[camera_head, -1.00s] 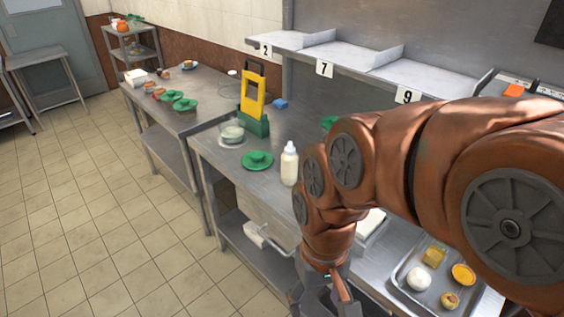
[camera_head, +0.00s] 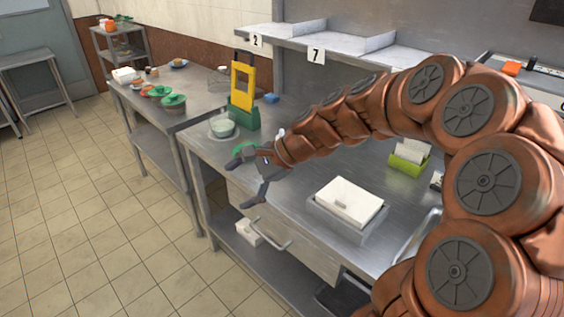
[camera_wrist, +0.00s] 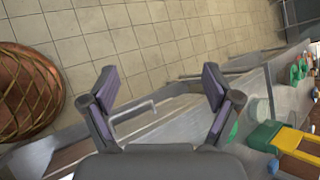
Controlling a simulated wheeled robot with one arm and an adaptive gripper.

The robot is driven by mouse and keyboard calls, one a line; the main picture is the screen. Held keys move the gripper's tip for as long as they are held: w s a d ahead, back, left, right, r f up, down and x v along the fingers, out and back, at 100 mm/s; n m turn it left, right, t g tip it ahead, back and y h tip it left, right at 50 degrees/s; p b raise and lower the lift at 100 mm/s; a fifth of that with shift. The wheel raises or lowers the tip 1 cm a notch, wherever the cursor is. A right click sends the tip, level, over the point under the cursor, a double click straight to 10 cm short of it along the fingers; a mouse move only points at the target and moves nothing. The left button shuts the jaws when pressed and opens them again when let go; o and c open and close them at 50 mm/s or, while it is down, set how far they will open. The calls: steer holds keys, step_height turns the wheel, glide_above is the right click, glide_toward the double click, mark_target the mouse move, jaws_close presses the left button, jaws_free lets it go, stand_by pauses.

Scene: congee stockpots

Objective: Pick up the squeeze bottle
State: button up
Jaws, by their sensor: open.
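The squeeze bottle is almost wholly hidden behind my arm in the head view; only its pale tip (camera_head: 281,132) shows above the wrist. I cannot make it out in the wrist view. My gripper (camera_head: 240,184) is open and empty, with its fingers pointing left over the counter's front edge, to the left of the bottle's tip. In the wrist view my gripper (camera_wrist: 158,76) has its two fingers wide apart, with only counter edge and floor seen between them.
A green lid (camera_head: 243,149) lies partly hidden behind my gripper. A glass bowl (camera_head: 222,126) and a yellow-green stand (camera_head: 243,95) are beyond it. A white container (camera_head: 348,199) and a green holder (camera_head: 408,163) stand on the counter (camera_head: 305,185). A drawer handle (camera_head: 271,246) juts out in front.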

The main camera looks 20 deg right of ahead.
steer(key=w+d+f+m+t+h+b, duration=0.15)
steer(key=w+d+f+m+t, duration=0.25)
steer(key=w+d+m, duration=0.55)
steer(key=w+d+f+m+t+b, duration=0.2)
steer(key=w+d+f+m+t, duration=0.3)
steer(key=d, duration=0.8)
steer(key=shift+m+g, duration=0.25)
steer(key=shift+g, duration=0.65)
steer(key=shift+w+a+f, duration=0.1)
steer(key=shift+w+a, duration=0.45)
steer(key=shift+w, duration=0.55)
steer(key=shift+w+a+f, duration=0.1)
steer(key=shift+w+a, duration=0.5)
steer(key=shift+w, duration=0.5)
steer(key=shift+w+a+f, duration=0.1)
steer(key=shift+w+a, duration=0.45)
steer(key=shift+w, duration=0.55)
steer(key=c, duration=0.9)
steer(key=shift+o, duration=0.2)
